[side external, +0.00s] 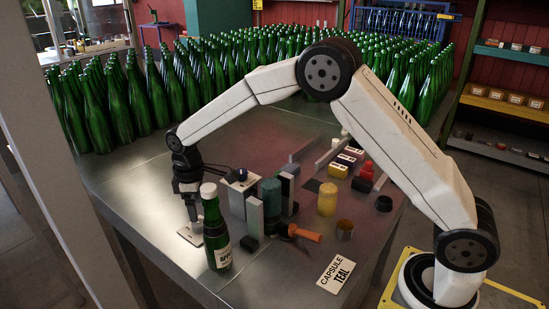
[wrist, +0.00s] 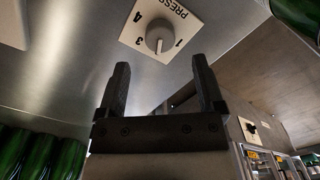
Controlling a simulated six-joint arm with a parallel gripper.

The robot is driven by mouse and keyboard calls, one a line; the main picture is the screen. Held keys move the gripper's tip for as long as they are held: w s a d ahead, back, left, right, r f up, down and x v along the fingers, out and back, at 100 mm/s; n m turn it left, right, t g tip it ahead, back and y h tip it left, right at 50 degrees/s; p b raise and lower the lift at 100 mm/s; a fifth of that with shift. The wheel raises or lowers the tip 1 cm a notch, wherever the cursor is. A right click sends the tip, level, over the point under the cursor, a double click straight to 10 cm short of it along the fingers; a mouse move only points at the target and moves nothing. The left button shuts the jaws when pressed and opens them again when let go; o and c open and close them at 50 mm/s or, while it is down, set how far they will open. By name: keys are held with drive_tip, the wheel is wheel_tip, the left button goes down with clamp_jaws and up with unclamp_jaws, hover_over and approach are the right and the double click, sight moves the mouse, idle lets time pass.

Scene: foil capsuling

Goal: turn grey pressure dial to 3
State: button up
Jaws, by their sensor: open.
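The grey pressure dial (wrist: 159,37) is a round knob on a white plate (wrist: 184,18) marked 1, 3 and 4, with part of the word PRESSURE showing. A pale pointer line on the knob faces down in the wrist view, between the 3 and the 1; no 2 is visible there. My gripper (wrist: 160,85) is open and empty, its two dark fingers apart and the dial beyond their tips, not between them. In the side view my gripper (side external: 191,214) points down just above the dial's plate (side external: 186,236), and the knob is hard to make out.
A green bottle with a white top (side external: 217,228) stands close to the right of the plate. Another white plate with a dark knob (side external: 241,175) lies behind. A teal cylinder (side external: 271,192) and an orange-handled tool (side external: 305,233) are to the right. The table's front left is clear.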

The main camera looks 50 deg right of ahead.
sight(199, 222)
drive_tip(key=shift+f, duration=2.85)
clamp_jaws()
drive_tip(key=shift+m, duration=3.1)
unclamp_jaws()
